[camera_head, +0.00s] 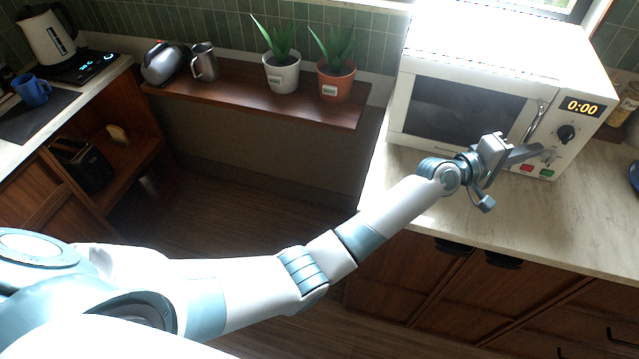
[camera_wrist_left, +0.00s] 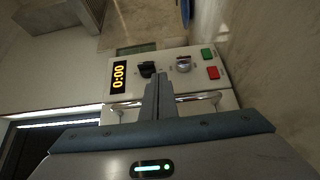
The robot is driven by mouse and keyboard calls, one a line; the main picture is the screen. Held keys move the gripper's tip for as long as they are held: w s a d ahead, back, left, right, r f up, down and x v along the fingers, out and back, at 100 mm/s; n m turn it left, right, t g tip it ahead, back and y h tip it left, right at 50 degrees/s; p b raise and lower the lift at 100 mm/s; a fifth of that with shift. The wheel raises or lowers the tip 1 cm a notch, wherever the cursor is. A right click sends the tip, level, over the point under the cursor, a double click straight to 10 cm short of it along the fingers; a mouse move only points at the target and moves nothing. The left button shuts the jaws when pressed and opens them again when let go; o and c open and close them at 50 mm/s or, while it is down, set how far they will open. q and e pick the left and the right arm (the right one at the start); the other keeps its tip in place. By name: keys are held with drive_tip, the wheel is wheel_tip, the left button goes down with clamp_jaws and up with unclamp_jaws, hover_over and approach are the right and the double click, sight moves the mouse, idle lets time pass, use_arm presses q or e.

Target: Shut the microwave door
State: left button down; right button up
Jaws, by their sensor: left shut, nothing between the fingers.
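The white microwave (camera_head: 500,45) stands on the counter at the right. Its door (camera_head: 465,108), with a dark window, looks flush or nearly flush with the front; I cannot tell if a small gap is left. The door handle (camera_head: 534,122) is a vertical metal bar on the door's right side. My left gripper (camera_head: 538,150) is in front of the lower control panel, right of the door. In the left wrist view its closed, empty fingers (camera_wrist_left: 158,84) point at the panel and cross in front of the handle (camera_wrist_left: 205,97). Contact cannot be told. My right gripper is in neither view.
The control panel has a lit display (camera_head: 581,106), a black knob (camera_head: 566,134), and red and green buttons. Jars (camera_head: 625,105) stand right of the microwave. Two potted plants (camera_head: 336,80) and metal jugs are on the wooden shelf (camera_head: 240,99). The counter front (camera_head: 410,215) is clear.

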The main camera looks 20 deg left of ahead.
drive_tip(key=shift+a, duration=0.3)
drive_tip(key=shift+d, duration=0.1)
